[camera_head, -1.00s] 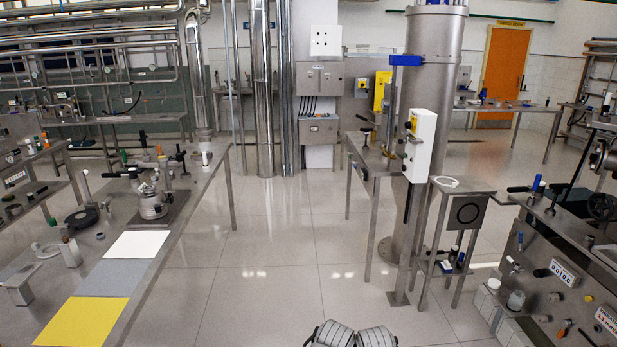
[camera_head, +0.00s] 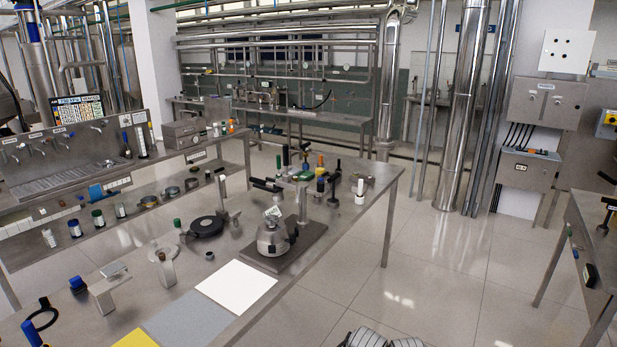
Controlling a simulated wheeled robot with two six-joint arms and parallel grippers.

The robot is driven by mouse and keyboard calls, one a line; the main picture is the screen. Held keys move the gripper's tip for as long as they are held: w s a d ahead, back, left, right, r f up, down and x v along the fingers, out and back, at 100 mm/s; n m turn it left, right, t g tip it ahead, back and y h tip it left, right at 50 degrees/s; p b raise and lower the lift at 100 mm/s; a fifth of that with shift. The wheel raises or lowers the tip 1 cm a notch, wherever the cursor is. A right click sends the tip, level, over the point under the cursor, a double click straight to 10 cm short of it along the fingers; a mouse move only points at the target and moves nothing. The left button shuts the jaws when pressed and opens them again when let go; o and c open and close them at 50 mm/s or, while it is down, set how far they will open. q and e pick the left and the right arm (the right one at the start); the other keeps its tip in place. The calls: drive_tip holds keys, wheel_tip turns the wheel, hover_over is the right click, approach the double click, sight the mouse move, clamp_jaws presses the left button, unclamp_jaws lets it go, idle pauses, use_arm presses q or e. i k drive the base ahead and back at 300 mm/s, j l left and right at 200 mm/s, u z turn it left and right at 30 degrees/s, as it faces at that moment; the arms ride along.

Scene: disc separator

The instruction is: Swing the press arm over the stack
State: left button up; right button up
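A separator unit (camera_head: 272,238), a rounded metal bowl with dark fittings and a pale piece on top, stands on a dark metal base plate (camera_head: 312,240) on the steel bench. A metal post (camera_head: 303,200) rises from the plate behind and right of the bowl. A dark-handled bar (camera_head: 267,185) shows near the top of the post, towards the left. I cannot tell for sure that it is the press arm, or whether it lies over the bowl. Separate discs of the stack cannot be made out.
The bench (camera_head: 225,325) bears a white mat (camera_head: 236,286), a grey mat (camera_head: 186,318) and a yellow mat (camera_head: 136,340). A black round fixture (camera_head: 207,226) stands left of the separator. Several bottles and tools stand behind. The tiled floor (camera_head: 440,270) right of the bench is clear.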

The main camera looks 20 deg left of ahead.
sight(302, 188)
drive_tip(key=i+l+u, duration=0.2)
drive_tip(key=i+u, duration=0.2)
drive_tip(key=i+l+u, duration=0.6)
drive_tip(key=l+u, duration=0.2)
drive_tip(key=i+l+u, duration=0.2)
drive_tip(key=l+u, duration=0.2)
